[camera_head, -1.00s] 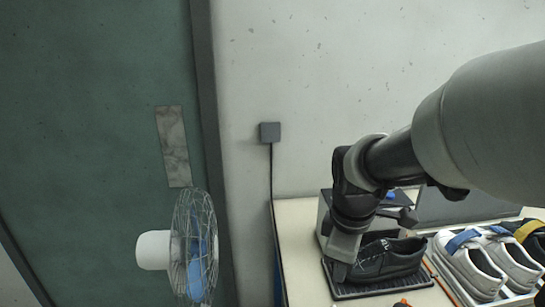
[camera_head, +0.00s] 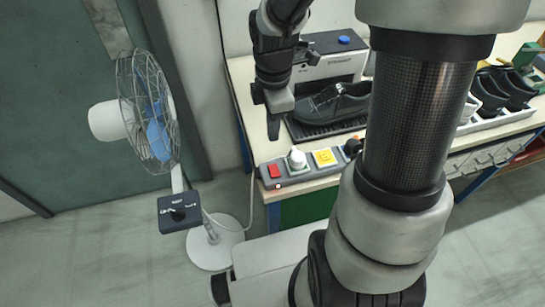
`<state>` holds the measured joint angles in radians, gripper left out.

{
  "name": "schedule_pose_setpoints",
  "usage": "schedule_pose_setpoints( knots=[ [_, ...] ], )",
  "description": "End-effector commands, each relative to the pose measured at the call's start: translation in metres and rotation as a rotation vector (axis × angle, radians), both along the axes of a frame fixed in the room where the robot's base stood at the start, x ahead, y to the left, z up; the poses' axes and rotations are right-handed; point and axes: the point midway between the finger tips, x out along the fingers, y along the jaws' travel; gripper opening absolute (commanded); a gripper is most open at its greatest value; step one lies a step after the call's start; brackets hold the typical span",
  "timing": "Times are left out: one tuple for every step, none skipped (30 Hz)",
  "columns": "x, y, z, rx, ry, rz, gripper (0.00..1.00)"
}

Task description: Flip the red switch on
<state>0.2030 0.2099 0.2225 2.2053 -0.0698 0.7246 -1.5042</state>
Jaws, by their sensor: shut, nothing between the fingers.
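The red switch (camera_head: 274,171) sits at the left end of a grey power strip (camera_head: 300,175) along the front edge of the table. A small red light shows beside it. The strip also bears a white plug (camera_head: 297,158), a yellow piece (camera_head: 324,157) and a dark plug at its right end, partly behind my arm. My gripper (camera_head: 273,136) points down above and behind the switch, with its fingers together and nothing between them. It appears apart from the strip. The switch's tilt is too small to tell.
A black shoe (camera_head: 333,103) lies on a dark mat behind the strip, with a grey machine with a blue button (camera_head: 344,40) behind it. A standing fan (camera_head: 148,110) is at the left. More shoes (camera_head: 500,90) stand at the right.

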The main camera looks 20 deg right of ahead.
Motion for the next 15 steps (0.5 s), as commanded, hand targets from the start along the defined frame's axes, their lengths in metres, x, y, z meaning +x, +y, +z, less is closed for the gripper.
schedule_pose_setpoints(
  knots=[
    [-0.002,0.0,-0.012,0.001,0.006,0.0,0.0],
    [-0.002,0.0,-0.018,0.001,0.007,0.0,0.0],
    [-0.002,0.0,-0.027,0.001,0.008,0.001,0.0],
    [-0.002,0.0,-0.033,0.001,0.007,0.002,0.0],
    [-0.002,0.0,-0.04,0.001,0.007,0.002,0.0],
    [-0.001,0.0,-0.049,0.001,0.007,0.001,0.0],
    [-0.001,0.0,-0.056,0.001,0.007,0.001,0.0],
    [-0.002,0.001,-0.062,0.001,0.007,0.001,0.0],
    [-0.001,0.001,-0.071,0.001,0.007,0.001,0.0],
    [-0.002,0.001,-0.077,0.001,0.007,0.002,0.0],
    [-0.001,0.0,-0.083,0.0,0.006,0.002,0.0],
    [-0.002,0.0,-0.09,0.0,0.007,0.002,0.0],
    [-0.001,0.001,-0.095,0.0,0.006,0.002,0.0],
    [-0.001,0.001,-0.099,0.0,0.006,0.002,0.0],
    [-0.001,0.0,-0.105,0.0,0.005,0.001,0.0]
  ],
)
